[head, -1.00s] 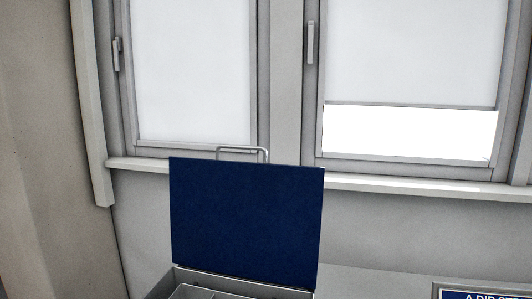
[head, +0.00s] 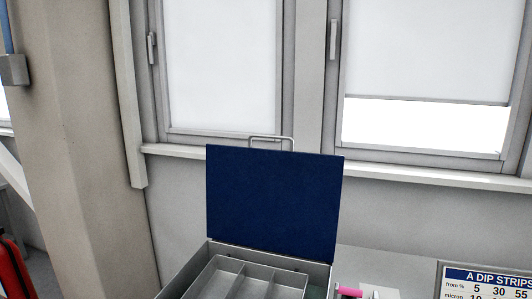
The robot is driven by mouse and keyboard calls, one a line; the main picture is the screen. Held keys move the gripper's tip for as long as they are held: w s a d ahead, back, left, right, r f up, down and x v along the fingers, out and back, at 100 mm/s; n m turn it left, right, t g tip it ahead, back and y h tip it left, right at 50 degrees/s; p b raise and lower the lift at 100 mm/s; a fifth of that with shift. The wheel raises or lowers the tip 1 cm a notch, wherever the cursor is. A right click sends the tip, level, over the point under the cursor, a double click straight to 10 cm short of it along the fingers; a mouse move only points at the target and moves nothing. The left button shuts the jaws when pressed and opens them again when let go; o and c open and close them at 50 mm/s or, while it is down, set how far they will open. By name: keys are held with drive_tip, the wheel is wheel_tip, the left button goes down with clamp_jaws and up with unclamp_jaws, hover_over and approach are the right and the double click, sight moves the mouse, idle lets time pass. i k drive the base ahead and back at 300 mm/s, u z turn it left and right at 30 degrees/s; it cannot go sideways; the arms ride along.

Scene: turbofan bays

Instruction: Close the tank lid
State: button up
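A blue lid (head: 273,203) stands upright, hinged at the back edge of a grey metal box (head: 196,270). The lid is open, with a wire handle (head: 271,139) showing above its top edge. Inside the box is a grey tray (head: 230,266) with several compartments. The lower part of the box is cut off by the bottom of the picture. I cannot tell whether this box is the tank. My gripper is not in view.
To the right of the box lie a pink-and-white item (head: 362,292) and a dip strips sign (head: 487,280). A wall with windows and a sill (head: 430,176) stands behind. A beige pillar (head: 80,150) and a red object (head: 14,270) are at the left.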

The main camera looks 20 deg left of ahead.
sight(284, 202)
drive_tip(key=u, duration=0.05)
drive_tip(key=k, duration=1.25)
drive_tip(key=z, duration=0.05)
drive_tip(key=i, duration=1.2)
drive_tip(key=u, duration=0.85)
drive_tip(key=i, duration=0.4)
drive_tip(key=u, duration=0.15)
